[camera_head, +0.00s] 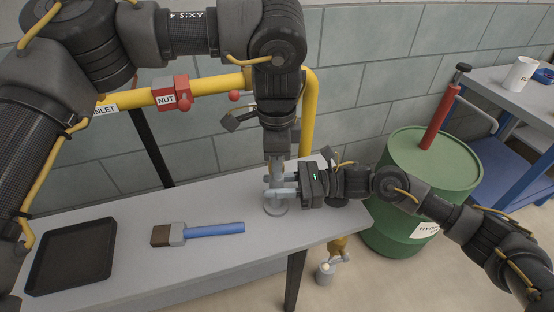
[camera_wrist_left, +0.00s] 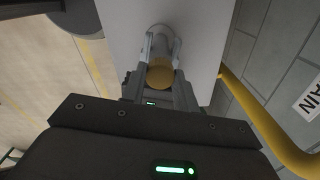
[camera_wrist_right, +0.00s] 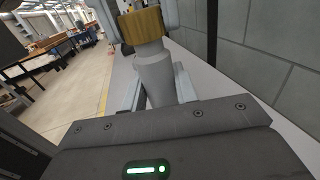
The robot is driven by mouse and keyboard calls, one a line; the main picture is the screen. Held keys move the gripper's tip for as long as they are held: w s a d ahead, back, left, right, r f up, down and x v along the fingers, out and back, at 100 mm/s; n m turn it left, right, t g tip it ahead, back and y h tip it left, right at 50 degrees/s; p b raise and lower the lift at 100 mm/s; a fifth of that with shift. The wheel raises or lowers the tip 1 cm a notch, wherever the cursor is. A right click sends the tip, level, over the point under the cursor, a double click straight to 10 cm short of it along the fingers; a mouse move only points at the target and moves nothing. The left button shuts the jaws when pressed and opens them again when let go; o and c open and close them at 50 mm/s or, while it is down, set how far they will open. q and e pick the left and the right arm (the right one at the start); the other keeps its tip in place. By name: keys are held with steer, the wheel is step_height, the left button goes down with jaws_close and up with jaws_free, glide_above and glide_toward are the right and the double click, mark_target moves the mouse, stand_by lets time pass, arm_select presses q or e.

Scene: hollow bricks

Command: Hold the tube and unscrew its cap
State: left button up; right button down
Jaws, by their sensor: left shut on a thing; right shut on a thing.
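The tube (camera_wrist_right: 154,76) is a grey cylinder standing upright on the grey bench, with a round base (camera_head: 276,208) showing in the head view. Its cap (camera_wrist_left: 160,73) is golden-brown and sits at the top of the tube; it also shows in the right wrist view (camera_wrist_right: 142,27). My left gripper (camera_head: 277,163) comes straight down from above and is shut on the cap. My right gripper (camera_head: 281,188) reaches in level from the right and is shut on the tube below the cap. The fingers partly hide both parts in the head view, and I cannot see the thread.
The bench (camera_head: 180,205) also carries a blue-handled brush (camera_head: 205,233) and a black tray (camera_head: 72,256) at left. A green drum (camera_head: 425,180) stands right of the bench. The tile wall closes the back.

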arm_select(q)
steer(key=n, duration=0.3)
steer(key=shift+w+a+n, duration=0.1)
steer(key=shift+n, duration=0.2)
steer(key=shift+r, duration=0.2)
steer(key=shift+r, duration=0.95)
steer(key=shift+r, duration=2)
arm_select(e)
steer(key=c, duration=1)
jaws_free()
